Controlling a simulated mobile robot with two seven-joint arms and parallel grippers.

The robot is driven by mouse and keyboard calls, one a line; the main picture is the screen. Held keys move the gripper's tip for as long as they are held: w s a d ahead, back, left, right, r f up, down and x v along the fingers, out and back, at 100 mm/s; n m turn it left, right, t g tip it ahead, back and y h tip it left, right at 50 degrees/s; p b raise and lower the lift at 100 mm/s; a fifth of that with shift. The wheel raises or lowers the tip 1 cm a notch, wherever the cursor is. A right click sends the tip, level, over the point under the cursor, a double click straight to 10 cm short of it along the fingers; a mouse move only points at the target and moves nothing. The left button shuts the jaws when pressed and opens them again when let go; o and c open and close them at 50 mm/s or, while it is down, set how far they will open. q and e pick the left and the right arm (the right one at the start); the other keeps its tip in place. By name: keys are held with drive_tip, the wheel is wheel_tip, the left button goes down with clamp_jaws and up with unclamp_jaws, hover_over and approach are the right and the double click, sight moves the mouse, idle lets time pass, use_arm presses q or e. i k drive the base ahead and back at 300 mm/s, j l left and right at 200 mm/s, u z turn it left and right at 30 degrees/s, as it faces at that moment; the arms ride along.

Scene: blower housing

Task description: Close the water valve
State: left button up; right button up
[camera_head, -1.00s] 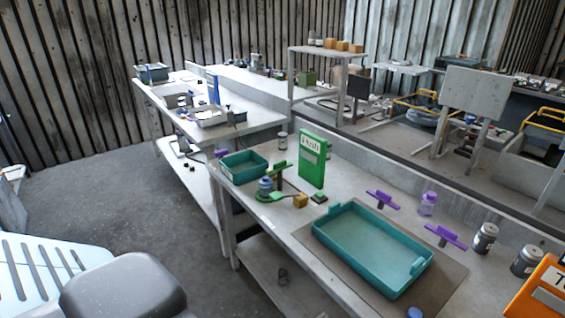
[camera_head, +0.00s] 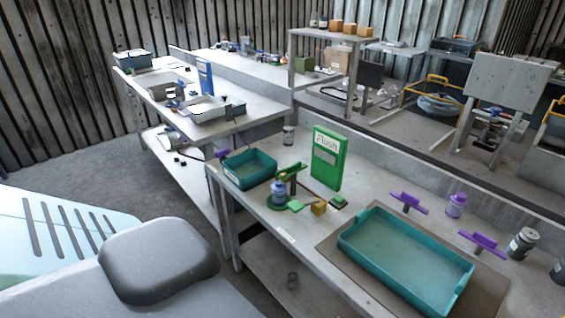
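No valve in view is clearly marked as the water valve. A green T-shaped handle (camera_head: 291,171) stands on the near bench beside a green sign (camera_head: 328,160) that appears to read "Flush". A purple T-shaped handle (camera_head: 409,202) stands behind the large teal tray (camera_head: 352,247), and a second purple handle (camera_head: 483,242) stands further right. I cannot tell which of these, if any, is the water valve or how it is set. Neither of my grippers shows in the head view.
Another bench stands behind at left. Grey floor (camera_head: 90,185) lies open at left.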

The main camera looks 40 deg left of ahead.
sight(277, 173)
drive_tip(key=i+j, duration=0.1)
drive_tip(key=j, duration=1.2)
drive_tip(key=i+j+z, duration=0.15)
drive_tip(key=j, duration=1.2)
drive_tip(key=k, duration=0.1)
